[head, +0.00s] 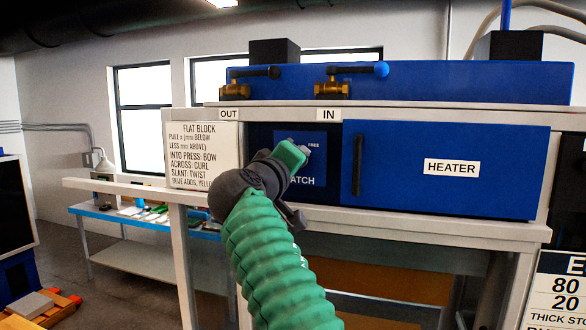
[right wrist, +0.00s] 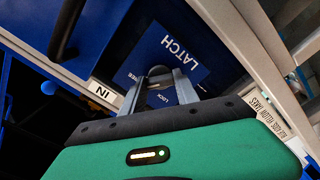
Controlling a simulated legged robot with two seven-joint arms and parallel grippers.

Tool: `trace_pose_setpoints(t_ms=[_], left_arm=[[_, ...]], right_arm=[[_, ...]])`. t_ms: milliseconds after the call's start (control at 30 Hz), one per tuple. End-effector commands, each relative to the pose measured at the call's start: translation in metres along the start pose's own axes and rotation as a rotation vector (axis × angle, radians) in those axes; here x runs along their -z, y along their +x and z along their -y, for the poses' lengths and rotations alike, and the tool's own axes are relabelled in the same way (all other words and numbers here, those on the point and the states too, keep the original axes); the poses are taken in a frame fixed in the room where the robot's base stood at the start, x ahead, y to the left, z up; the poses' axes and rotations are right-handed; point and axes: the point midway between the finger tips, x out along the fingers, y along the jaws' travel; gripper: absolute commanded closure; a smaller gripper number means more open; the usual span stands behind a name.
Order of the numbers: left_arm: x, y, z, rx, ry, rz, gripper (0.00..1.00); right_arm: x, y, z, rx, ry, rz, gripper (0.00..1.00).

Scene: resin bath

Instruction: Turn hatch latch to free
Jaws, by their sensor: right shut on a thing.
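The latch plate (head: 317,176) is a small blue panel in the dark recess left of the heater door, with FREE printed near its top. In the right wrist view the plate (right wrist: 192,62) reads LATCH, with LOCK and a partly covered FREE nearby. My right gripper (head: 304,151), on a green ribbed arm, reaches up to the plate. In the right wrist view its grey fingers (right wrist: 160,78) are shut on the latch handle at the plate. The fingers hide most of the handle, so its exact angle cannot be told. My left gripper is not in view.
The blue heater door (head: 400,170) with a black bar handle (head: 357,165) stands just right of the latch. A FLAT BLOCK sign (head: 203,155) stands to the left. Two brass valves (head: 235,90) (head: 331,89) sit above the OUT and IN labels. A white ledge (head: 420,232) runs below.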

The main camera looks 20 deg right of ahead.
Motion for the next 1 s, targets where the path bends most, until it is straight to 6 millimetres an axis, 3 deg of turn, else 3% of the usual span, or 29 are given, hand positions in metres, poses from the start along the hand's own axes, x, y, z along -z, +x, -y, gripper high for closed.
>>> trace_pose_setpoints(t_ms=[333,833,867,1000], left_arm=[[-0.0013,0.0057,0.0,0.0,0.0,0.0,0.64],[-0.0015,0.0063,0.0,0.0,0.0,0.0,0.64],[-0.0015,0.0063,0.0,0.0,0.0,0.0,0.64],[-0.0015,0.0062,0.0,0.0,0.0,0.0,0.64]], right_arm=[[-0.0031,0.0013,0.0069,0.007,0.129,0.011,1.0],[-0.0036,0.002,0.0105,0.013,0.148,0.014,1.0],[-0.0036,0.002,0.0106,0.013,0.147,0.014,0.62],[-0.0029,0.0018,0.0093,0.011,0.148,0.011,0.44]])
